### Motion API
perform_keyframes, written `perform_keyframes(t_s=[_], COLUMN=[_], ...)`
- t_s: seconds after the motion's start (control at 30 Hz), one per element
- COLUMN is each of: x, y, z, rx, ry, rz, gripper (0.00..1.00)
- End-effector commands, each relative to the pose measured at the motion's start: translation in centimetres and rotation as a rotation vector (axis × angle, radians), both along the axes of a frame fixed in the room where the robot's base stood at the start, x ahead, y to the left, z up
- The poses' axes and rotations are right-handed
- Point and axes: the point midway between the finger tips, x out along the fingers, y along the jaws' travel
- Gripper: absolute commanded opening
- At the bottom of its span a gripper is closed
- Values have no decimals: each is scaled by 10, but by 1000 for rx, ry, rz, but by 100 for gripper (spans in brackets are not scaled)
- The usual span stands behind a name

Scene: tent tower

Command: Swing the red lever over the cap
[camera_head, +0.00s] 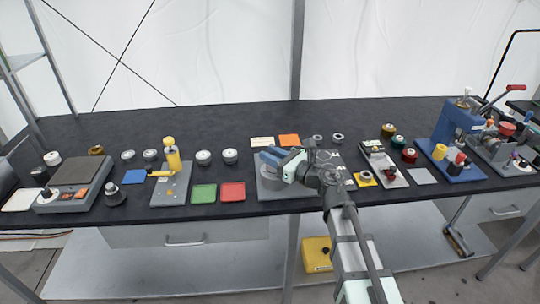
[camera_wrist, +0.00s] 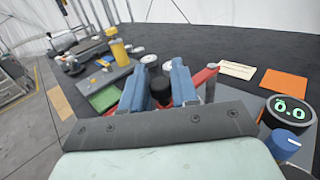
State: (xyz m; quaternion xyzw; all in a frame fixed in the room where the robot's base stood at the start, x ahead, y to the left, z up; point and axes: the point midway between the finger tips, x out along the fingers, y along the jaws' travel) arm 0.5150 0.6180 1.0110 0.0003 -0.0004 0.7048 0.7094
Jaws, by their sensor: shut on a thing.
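The lever's red bar (camera_wrist: 204,76) shows just right of the right finger, beside a thin grey post (camera_wrist: 211,88). In the head view, my gripper and wrist hide the lever. I cannot make out the cap for certain; the gripper may hide it.
A dark round piece with a green face (camera_wrist: 288,112) and a blue knob (camera_wrist: 284,142) are right of the gripper. Green (camera_head: 203,194) and red (camera_head: 232,192) pads lie left of the base. An orange card (camera_head: 289,140) lies behind. A grey device (camera_head: 385,168) stands right.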

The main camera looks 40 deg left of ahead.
Motion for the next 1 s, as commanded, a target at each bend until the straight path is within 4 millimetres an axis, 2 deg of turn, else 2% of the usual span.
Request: perform_keyframes(t_s=[0.33, 0.37, 0.53, 0.83, 1.0], x=[1, 1, 1, 0, -1], y=[0, 0, 0, -2, -19], z=[-1, -1, -1, 0, 0], rx=[-2, -2, -2, -1, -1], ry=[-1, -1, 0, 0, 0], rz=[-1, -1, 0, 0, -2], gripper=[0, 31, 47, 48, 48])
